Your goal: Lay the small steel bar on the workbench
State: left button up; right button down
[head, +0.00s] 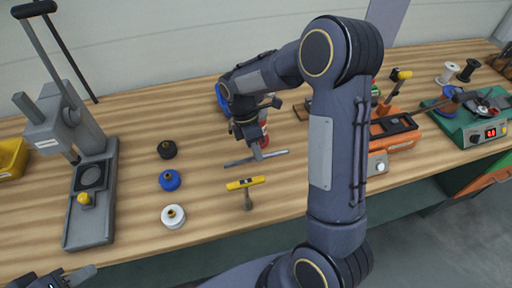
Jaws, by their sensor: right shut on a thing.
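The small steel bar (274,155) is a thin grey strip over the middle of the wooden workbench (205,232). My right gripper (257,153) points down and is shut on the bar near its middle. The bar is roughly level, and I cannot tell whether it touches the bench top or is slightly above it. My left gripper (82,275) shows only in part at the bottom left edge, away from the bar; its jaw opening is not clear.
A grey press (92,200) is further left.

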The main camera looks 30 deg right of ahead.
jog(key=shift+f+b, duration=1.4)
jog(key=shift+f, duration=1.05)
jog(key=c, duration=1.3)
grip_release()
jog(key=shift+c, duration=0.2)
jog(key=v, duration=0.7)
jog(key=shift+r, duration=0.4)
